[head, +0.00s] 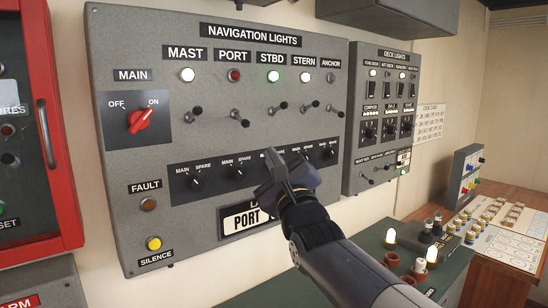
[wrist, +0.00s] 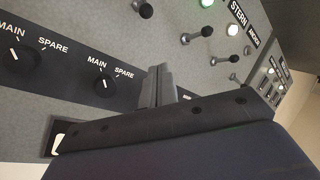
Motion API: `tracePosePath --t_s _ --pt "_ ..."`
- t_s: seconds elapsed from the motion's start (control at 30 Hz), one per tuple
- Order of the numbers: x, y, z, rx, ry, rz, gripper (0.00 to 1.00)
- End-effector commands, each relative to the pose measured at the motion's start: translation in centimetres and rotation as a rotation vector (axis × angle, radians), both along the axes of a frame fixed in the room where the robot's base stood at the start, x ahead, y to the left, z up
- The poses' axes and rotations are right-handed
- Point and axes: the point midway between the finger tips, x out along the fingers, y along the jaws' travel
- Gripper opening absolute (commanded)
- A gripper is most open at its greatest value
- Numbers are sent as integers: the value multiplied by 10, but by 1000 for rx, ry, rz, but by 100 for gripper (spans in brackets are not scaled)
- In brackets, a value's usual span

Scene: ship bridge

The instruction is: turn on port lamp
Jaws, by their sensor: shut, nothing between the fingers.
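The port lamp (head: 234,75) on the navigation lights panel (head: 140,100) is dull red and looks unlit, under its PORT label. The port toggle switch (head: 241,119) below it has its lever tilted down, unlike the mast lever (head: 197,110), which is tilted up. My gripper (head: 273,162) is shut and empty. In the head view it is below and right of the port toggle, in front of the MAIN/SPARE selector row, hiding part of it. In the wrist view my closed fingers (wrist: 158,85) stand near the selector strip, below toggles; which one is the port toggle is unclear.
The mast (head: 187,75), starboard (head: 274,76) and stern (head: 306,77) lamps are lit; the anchor lamp (head: 331,78) is dark. The red main switch (head: 139,120) points toward ON. A deck lights panel (head: 385,110) is at right. Lit bulbs (head: 390,237) stand on the console below.

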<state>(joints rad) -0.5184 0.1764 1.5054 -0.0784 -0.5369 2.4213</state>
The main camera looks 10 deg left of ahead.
Motion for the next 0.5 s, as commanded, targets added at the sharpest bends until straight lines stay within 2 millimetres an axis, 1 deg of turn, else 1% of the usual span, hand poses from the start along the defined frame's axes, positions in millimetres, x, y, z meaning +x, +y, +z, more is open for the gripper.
tracePosePath --t_s 0.03,0.33,0.4,0.5 --pt "9 6 7 -1 2 1 0" --pt "51 32 30 -1 0 0 0" --pt "38 36 37 2 -2 3 0" --pt "26 39 42 0 -1 3 0"
